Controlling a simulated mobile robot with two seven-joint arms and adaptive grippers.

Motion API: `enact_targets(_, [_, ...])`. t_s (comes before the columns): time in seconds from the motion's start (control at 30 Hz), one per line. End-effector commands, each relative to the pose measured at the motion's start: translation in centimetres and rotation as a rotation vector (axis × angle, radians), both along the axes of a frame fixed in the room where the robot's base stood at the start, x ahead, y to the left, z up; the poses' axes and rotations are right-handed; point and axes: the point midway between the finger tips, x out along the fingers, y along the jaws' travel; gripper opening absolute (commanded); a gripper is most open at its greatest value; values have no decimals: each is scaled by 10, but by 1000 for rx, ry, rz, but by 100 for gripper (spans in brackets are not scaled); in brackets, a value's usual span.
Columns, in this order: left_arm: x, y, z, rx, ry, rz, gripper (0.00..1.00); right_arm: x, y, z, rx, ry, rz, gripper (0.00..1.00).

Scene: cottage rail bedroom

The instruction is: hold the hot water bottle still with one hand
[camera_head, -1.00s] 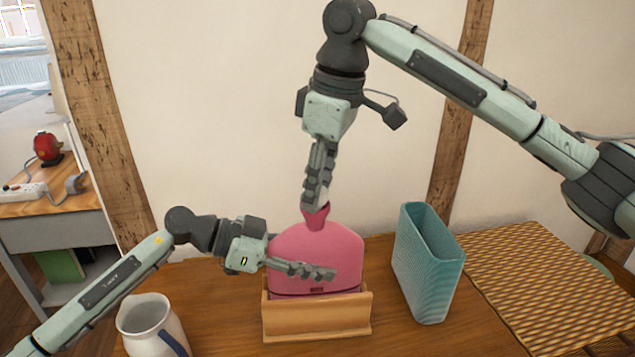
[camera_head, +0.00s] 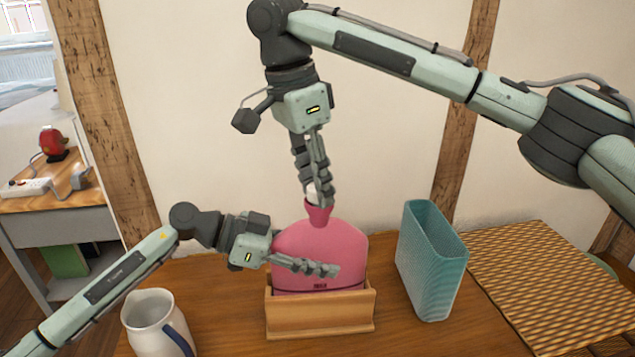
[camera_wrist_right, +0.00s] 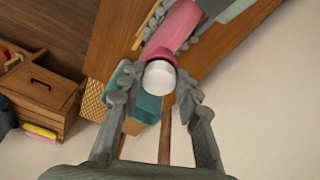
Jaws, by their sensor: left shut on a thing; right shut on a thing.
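The pink hot water bottle (camera_head: 320,246) stands upright in a low wooden holder (camera_head: 320,316) on the table. My left gripper (camera_head: 322,269) is shut on the bottle's body from the left, with a finger across its front. My right gripper (camera_head: 320,195) points down over the neck and is shut on the white stopper (camera_head: 312,194) at the bottle's mouth. In the right wrist view the round white stopper (camera_wrist_right: 158,77) lies between the fingertips, with the pink bottle (camera_wrist_right: 175,28) beyond it. Whether the stopper is seated or loose in the neck cannot be told.
A teal ribbed bin (camera_head: 430,262) stands close to the right of the holder. A white jug (camera_head: 155,320) with a blue handle stands at the front left. A woven mat (camera_head: 545,280) covers the table's right side. The wall is close behind.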

Motion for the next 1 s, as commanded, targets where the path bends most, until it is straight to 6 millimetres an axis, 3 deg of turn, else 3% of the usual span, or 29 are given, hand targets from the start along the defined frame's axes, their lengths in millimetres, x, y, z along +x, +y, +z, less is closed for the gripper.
enact_targets(0.1, [0,0,1,-1,-1,-1,0,3,-2,-2,-6,0,-311,20])
enact_targets(0.3, [0,0,1,-1,-1,-1,0,4,-3,-3,-5,0,-620,20])
enact_targets(0.63, [0,1,1,-1,0,-1,0,4,-4,-3,-8,1,-663,20])
enact_targets(0.67, [0,1,1,-1,0,-1,0,4,-4,-3,-9,1,-663,33])
enact_targets(0.8, [0,1,1,-1,1,-1,0,3,-4,-3,-9,1,-662,51])
enact_targets(1.0, [0,1,1,-1,0,0,0,3,-2,-2,-5,0,-659,53])
